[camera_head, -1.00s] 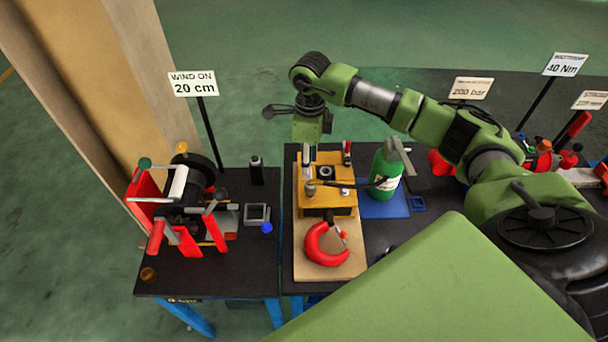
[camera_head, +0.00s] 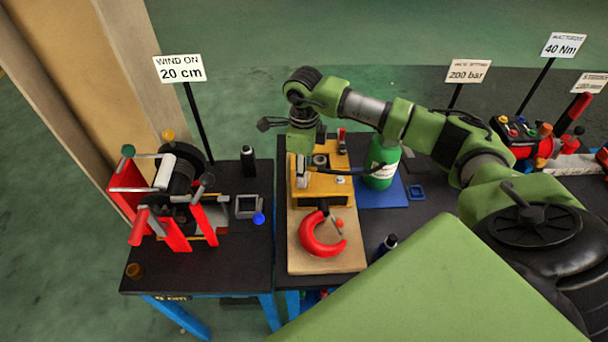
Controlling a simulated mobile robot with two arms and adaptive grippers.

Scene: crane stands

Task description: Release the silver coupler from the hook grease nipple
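The red hook (camera_head: 322,240) lies on a tan board (camera_head: 295,262), with a small orange-red ball and a grey pin by its opening. Behind it stands a yellow block (camera_head: 335,187). A dark hose (camera_head: 345,171) runs from beside the green bottle (camera_head: 382,166) to the top of this block. Its end, where a silver coupler could be, is hidden behind my gripper; I cannot make out the coupler or the nipple. My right gripper (camera_head: 302,178) points down at the block's left side, in front of the hose end. Its finger opening cannot be made out. My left gripper is out of view.
A red winch (camera_head: 178,205) with cranks stands on the left table, with a grey square frame (camera_head: 247,207) and a blue ball (camera_head: 259,218) beside it. The bottle stands on a blue mat (camera_head: 392,194). A dark bottle (camera_head: 388,241) stands right of the board.

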